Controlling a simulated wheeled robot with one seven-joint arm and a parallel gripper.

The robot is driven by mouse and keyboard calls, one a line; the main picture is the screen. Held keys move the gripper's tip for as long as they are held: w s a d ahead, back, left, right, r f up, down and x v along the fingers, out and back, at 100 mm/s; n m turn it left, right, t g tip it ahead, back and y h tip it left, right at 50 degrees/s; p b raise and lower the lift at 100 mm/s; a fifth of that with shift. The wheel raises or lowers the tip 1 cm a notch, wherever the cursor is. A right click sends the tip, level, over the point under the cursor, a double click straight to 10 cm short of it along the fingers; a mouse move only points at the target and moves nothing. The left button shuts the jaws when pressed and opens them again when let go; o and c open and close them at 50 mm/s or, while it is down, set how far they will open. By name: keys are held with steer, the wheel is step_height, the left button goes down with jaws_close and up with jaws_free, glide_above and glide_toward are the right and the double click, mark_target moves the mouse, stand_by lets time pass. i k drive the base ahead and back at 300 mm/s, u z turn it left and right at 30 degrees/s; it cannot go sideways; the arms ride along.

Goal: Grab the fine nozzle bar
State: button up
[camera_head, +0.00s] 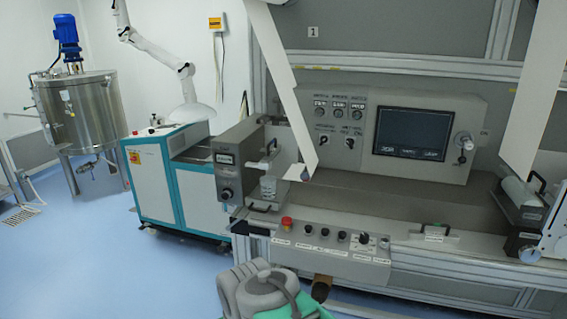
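No label that I can read marks the fine nozzle bar, so I cannot tell which part it is. A small black-handled part (434,231) with a pale label sits on the front ledge of the grey machine, right of centre. A grey unit with a dial and label (229,172) stands at the machine's left end, with pale parts and a black handle (262,208) beside it. Another black-handled unit (528,212) is at the right end. The grey and green shape at the bottom centre looks like part of my arm. I cannot make out my gripper.
The machine carries a control panel with a screen (413,133) and a front button box with a red button (287,223). Pale web sheets (284,90) hang down in front. A teal-and-white cabinet (170,181) and steel tank (84,112) stand left. Blue floor (110,265) is clear at lower left.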

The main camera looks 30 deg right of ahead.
mark_target(271, 155)
steer(key=u, duration=0.7)
steer(key=i, duration=0.95)
steer(key=z, duration=0.3)
